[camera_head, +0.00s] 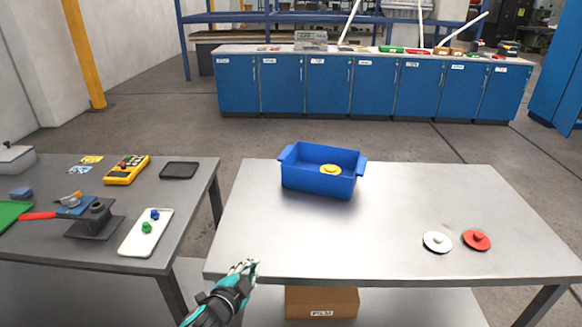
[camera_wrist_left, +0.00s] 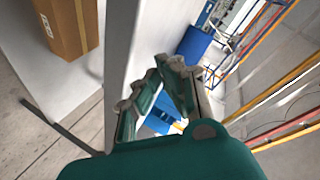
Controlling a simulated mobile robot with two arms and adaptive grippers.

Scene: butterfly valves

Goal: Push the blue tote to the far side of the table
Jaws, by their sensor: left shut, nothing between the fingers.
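The blue tote (camera_head: 318,178) stands upright near the far edge of the grey table (camera_head: 300,240), left of its middle. A yellow disc with a knob (camera_head: 330,169) shows inside it. My left gripper (camera_head: 252,267) is at the table's near left edge, in front of the tote and well apart from it. Its fingers are shut and empty; they also show in the left wrist view (camera_wrist_left: 168,65), beside the table's edge. My right gripper is in neither view.
A white disc (camera_head: 437,242) and a red disc (camera_head: 476,240) lie on the table's right part. The table's middle is clear. A cardboard box (camera_head: 321,302) sits below the table. A second table (camera_head: 190,200) with tools stands left, across a gap. Blue cabinets (camera_head: 330,84) stand behind.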

